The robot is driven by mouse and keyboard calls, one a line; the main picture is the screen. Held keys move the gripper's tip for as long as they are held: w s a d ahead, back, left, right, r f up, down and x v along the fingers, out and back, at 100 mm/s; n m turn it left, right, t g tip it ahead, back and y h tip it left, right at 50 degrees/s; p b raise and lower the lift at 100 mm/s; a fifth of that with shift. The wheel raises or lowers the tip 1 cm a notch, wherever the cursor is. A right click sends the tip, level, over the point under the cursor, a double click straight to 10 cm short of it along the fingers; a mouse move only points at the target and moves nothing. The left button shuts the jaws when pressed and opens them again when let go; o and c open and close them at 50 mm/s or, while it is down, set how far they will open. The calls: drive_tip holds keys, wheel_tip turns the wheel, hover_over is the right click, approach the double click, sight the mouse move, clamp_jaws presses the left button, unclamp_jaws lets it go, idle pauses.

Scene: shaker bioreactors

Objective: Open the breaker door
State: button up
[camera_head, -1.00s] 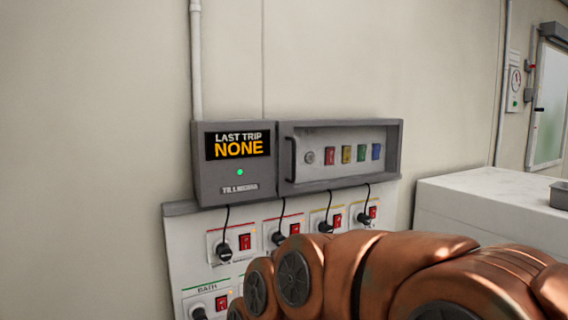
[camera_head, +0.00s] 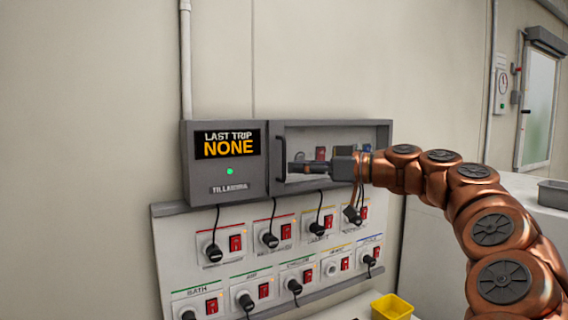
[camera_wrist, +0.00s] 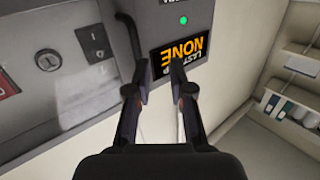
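The breaker door (camera_head: 340,134) is a grey-framed clear panel on the grey breaker box, and it looks closed. Its dark vertical handle (camera_head: 281,158) is on the door's left side. My gripper (camera_head: 292,167) reaches in from the right, its fingertips close beside the handle. In the wrist view my gripper (camera_wrist: 159,72) is open, with its two fingers apart. The handle (camera_wrist: 131,36) shows there just beyond the left finger's tip. I cannot tell whether it lies between the fingers or touches one. The gripper and wrist partly hide the coloured breakers (camera_head: 321,153) behind the door.
The display panel (camera_head: 227,144) reads LAST TRIP NONE, with a green light below. Under the box is a white board (camera_head: 240,270) of plugs, cords and red switches. A yellow bin (camera_head: 392,306) stands below right. A white counter (camera_head: 435,245) is at the right.

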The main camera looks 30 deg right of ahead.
sight(285, 176)
drive_tip(key=shift+t, duration=0.5)
drive_tip(key=w, duration=0.2)
drive_tip(key=w+p, duration=0.1)
drive_tip(key=w, duration=0.1)
drive_tip(key=w+p, duration=0.1)
drive_tip(key=w, duration=0.1)
drive_tip(key=shift+w+a+r, duration=0.1)
drive_tip(key=shift+a+r, duration=0.15)
drive_tip(key=shift+r, duration=0.1)
clamp_jaws()
